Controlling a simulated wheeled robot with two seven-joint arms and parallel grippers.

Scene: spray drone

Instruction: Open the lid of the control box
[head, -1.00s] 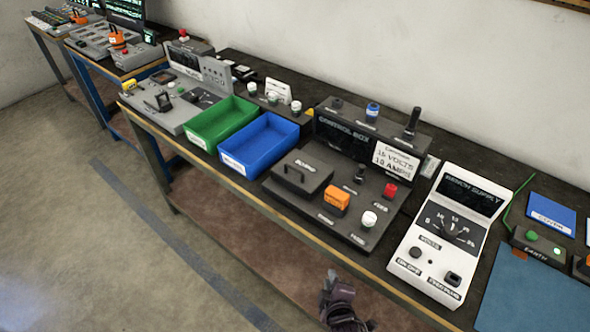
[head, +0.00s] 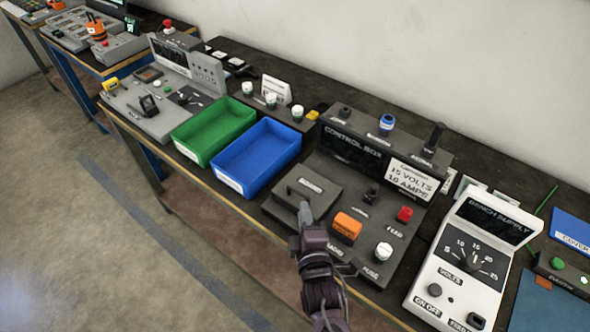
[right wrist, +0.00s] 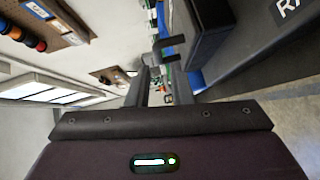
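The control box (head: 352,150) is a dark grey unit on the bench with a labelled upright panel. Its lid (head: 316,185) is a flat, closed dark cover at the front left, with a bar handle (head: 294,192). My right gripper (head: 305,212) is at the lid's front edge, close to the handle. In the right wrist view the fingers (right wrist: 158,88) stand apart with a gap between them, and a dark hooked shape that looks like the handle (right wrist: 165,46) is near their tips. I cannot tell whether they touch it. My left gripper is out of view.
An orange switch (head: 347,225), red button (head: 405,214) and white knob (head: 383,250) sit right of the lid. A blue bin (head: 230,182) and green bin (head: 189,153) stand to the left. A white bench supply (head: 432,305) stands to the right.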

